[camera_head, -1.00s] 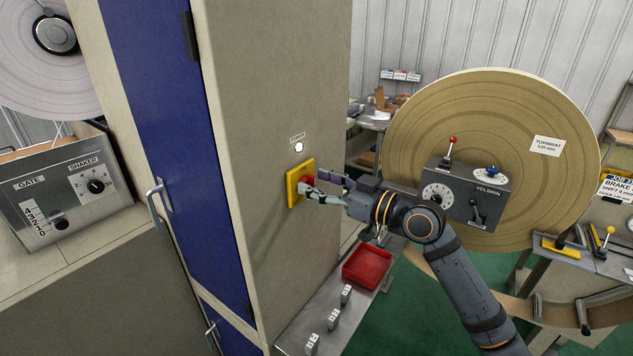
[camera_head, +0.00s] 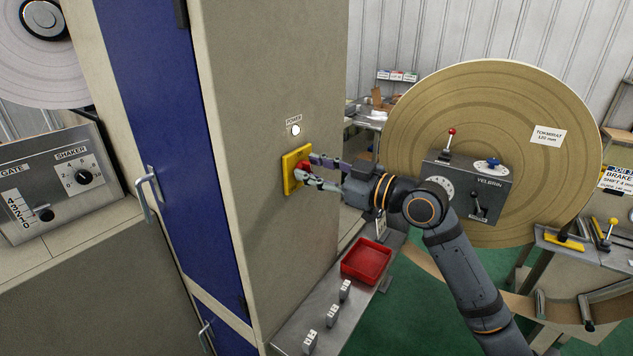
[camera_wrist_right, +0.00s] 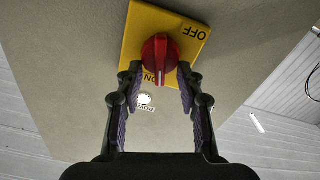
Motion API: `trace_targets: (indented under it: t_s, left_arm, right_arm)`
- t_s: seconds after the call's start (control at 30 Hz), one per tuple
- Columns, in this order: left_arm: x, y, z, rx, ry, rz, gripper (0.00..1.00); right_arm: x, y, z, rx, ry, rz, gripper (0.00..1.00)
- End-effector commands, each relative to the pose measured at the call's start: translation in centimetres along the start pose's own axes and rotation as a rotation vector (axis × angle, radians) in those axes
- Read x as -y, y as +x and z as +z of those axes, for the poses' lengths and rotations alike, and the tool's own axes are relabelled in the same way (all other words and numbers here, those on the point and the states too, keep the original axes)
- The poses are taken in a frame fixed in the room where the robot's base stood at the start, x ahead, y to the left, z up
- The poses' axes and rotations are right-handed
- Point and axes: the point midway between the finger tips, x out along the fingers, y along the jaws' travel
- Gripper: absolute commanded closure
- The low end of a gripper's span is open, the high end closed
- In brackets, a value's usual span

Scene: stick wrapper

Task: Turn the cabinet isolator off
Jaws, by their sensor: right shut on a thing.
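The cabinet isolator is a yellow plate (camera_head: 288,180) with a red knob (camera_head: 303,169) on the beige side of the cabinet (camera_head: 265,80). My right gripper (camera_head: 307,167) is at the knob, one finger above and one below it. In the right wrist view, my right gripper (camera_wrist_right: 159,74) is shut on the red knob (camera_wrist_right: 159,52), with a finger on each side. The knob's raised bar points at the ON mark, partly covered by it. The OFF mark (camera_wrist_right: 195,32) is near the plate's corner. My left gripper is not in view.
A white round POWER lamp (camera_head: 295,130) is just above the plate. A steel bench with a red tray (camera_head: 366,261) and several small tags stands below my right arm. A large tan roll (camera_head: 540,100) and a grey control box (camera_head: 510,180) stand behind it.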

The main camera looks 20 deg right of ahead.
Motion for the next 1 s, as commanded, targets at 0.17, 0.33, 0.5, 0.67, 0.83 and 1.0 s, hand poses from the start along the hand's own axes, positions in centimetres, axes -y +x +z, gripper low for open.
trace_targets:
  t_s: [0.17,0.33,0.5,0.67,0.83,1.0]
  left_arm:
    - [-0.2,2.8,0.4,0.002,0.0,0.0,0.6]
    - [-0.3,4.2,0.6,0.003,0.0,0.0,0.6]
    - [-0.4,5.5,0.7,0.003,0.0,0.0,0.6]
    - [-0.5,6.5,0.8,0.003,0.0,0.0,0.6]
    - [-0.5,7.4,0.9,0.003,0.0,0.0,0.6]
    - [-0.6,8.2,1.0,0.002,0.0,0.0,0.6]
  right_arm:
    - [0.4,0.0,0.6,-0.001,-0.167,0.001,0.94]
    - [0.6,0.0,0.5,-0.001,-0.328,0.0,0.94]
    - [0.8,0.0,0.6,0.001,-0.489,0.0,0.94]
    - [0.9,0.0,0.6,0.001,-0.641,0.0,0.94]
    - [1.1,0.0,0.7,0.0,-0.8,0.0,0.94]
    - [1.2,0.0,0.8,0.0,-0.951,0.001,0.94]
